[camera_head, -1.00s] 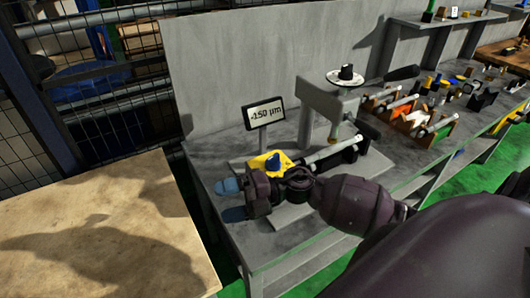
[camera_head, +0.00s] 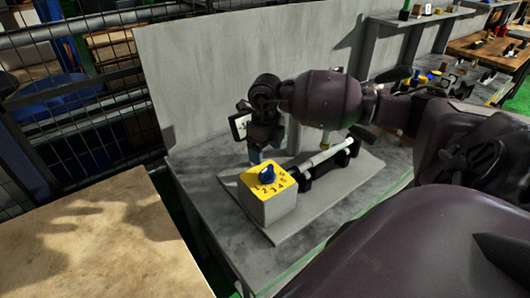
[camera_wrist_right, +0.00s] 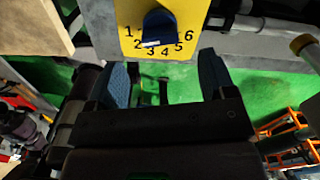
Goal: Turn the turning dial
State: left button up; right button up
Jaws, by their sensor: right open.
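The turning dial (camera_head: 267,174) is a blue knob on a yellow numbered plate, on top of a grey block (camera_head: 268,207). In the right wrist view the dial (camera_wrist_right: 160,27) shows at the top, with the numbers 1 to 6 around it. A white mark on its lower edge points down and slightly left, near 2 and 3. My right gripper (camera_head: 256,154) is just behind the dial in the head view, pointing down. In the wrist view my right gripper (camera_wrist_right: 163,62) is open and empty, its blue fingers apart below the dial. My left gripper is out of view.
A white rod (camera_head: 322,156) on black holders lies right of the block on the grey base plate (camera_head: 345,190). A wooden table (camera_head: 95,245) is at the left. The grey panel rises behind.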

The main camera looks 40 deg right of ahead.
aim_at(265, 169)
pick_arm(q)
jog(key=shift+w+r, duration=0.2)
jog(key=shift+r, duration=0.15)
pick_arm(e)
notch_tip(265, 169, down, 8)
jog(key=shift+r, duration=0.1)
jog(key=shift+c, duration=0.2)
jog(key=c, duration=0.9)
jog(key=shift+o, duration=0.2)
jog(key=shift+f+n+b, duration=0.2)
jog(key=shift+n+b, duration=0.85)
jog(key=shift+n, duration=0.35)
jog(key=n+b, duration=0.2)
jog(key=n, duration=0.1)
jog(key=shift+a, duration=0.15)
jog(key=n+b, duration=0.3)
jog(key=n, duration=0.1)
jog(key=shift+s+r+n, duration=0.1)
jog(key=shift+n, duration=0.3)
jog(key=shift+a+n, duration=0.1)
jog(key=shift+n, duration=0.3)
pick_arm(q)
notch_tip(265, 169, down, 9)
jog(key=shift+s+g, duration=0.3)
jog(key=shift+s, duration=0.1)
pick_arm(e)
jog(key=shift+r+n, duration=0.1)
jog(key=shift+n, duration=0.2)
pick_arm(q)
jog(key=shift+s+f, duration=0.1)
